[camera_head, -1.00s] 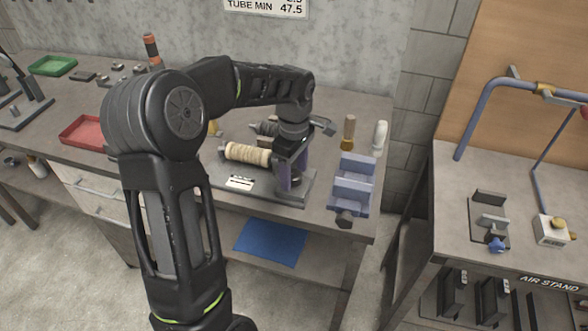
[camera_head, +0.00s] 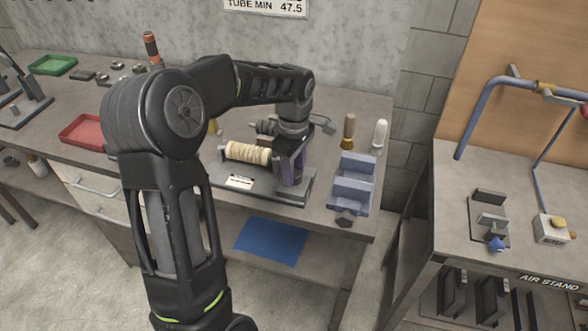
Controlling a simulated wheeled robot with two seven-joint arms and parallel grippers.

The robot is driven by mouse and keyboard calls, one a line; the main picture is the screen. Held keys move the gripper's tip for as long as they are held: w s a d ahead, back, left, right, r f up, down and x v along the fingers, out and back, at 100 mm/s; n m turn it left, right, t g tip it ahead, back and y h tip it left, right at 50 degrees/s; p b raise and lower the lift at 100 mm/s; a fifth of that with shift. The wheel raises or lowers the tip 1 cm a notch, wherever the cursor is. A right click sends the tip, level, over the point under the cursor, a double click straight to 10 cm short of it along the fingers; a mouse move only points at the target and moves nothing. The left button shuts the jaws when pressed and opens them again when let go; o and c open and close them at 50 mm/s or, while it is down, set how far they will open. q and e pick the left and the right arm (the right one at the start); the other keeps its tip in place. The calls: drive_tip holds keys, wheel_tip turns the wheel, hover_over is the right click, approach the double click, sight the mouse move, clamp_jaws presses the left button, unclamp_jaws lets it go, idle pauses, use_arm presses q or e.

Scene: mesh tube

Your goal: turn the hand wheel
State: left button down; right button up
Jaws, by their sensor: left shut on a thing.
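A winding fixture stands on the near bench, with a cream ribbed roller (camera_head: 248,153) lying across it. My left arm reaches over from the left, and its gripper (camera_head: 291,172) points down at the right end of the roller. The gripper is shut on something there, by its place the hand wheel. The wheel itself is mostly hidden behind the gripper and wrist. A purple upright part shows right at the jaws. The fixture's dark base plate (camera_head: 262,192) carries a small white label (camera_head: 239,182). My right gripper is out of view.
A blue-grey stepped block (camera_head: 352,187) stands right of the fixture, with two handled tools (camera_head: 348,132) behind it. A red tray (camera_head: 85,132) and a green tray (camera_head: 52,65) lie at left. An air stand bench (camera_head: 450,215) is at right, across a gap.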

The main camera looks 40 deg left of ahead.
use_arm(q)
drive_tip(key=shift+m, duration=0.5)
